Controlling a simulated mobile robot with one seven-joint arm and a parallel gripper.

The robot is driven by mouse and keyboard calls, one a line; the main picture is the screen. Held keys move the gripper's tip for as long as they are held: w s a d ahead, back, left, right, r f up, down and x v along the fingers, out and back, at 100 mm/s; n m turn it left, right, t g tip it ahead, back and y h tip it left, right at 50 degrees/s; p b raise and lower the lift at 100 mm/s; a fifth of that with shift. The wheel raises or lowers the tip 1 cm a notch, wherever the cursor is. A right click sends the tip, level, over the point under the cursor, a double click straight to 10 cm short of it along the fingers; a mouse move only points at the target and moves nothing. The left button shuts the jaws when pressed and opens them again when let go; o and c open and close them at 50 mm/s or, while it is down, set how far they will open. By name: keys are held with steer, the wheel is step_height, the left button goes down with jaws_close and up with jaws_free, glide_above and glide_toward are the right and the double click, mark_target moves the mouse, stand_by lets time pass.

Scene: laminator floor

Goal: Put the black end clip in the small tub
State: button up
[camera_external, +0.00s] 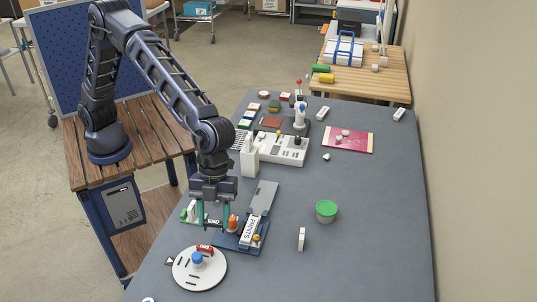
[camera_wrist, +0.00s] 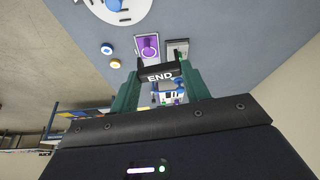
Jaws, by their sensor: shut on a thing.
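My gripper (camera_external: 213,221) is over the near left part of the grey table, with its green fingers pointing down. It is shut on the black end clip (camera_wrist: 159,75), which lies across between the fingertips with its white END lettering showing in the wrist view. In the outside view the clip is small and dark between the fingers. A small tub (camera_external: 326,213) with a green top stands upright on the table to the right of my gripper, apart from it. I cannot tell whether the green top is a lid. The tub is not clear in the wrist view.
A blue tray with a POINTS block (camera_external: 250,232) lies just right of my gripper. A round white disc (camera_external: 200,276) with a blue knob is in front. A small white upright piece (camera_external: 301,239) stands near the tub. A white machine (camera_external: 283,149) sits farther back.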

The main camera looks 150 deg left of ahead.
steer(key=a+r+n+y, duration=0.15)
steer(key=a+n, duration=0.25)
steer(key=a, duration=1.9)
steer(key=n+y, duration=0.1)
steer(key=n, duration=0.2)
glide_above(329, 210)
steer(key=s, duration=0.2)
steer(key=shift+t, duration=0.4)
step_height(329, 210, down, 19)
steer(key=shift+w+r, duration=0.1)
steer(key=shift+r, duration=0.05)
steer(key=o, duration=0.9)
steer(key=shift+o, duration=0.2)
steer(key=v, duration=1.2)
steer(key=shift+d, duration=0.15)
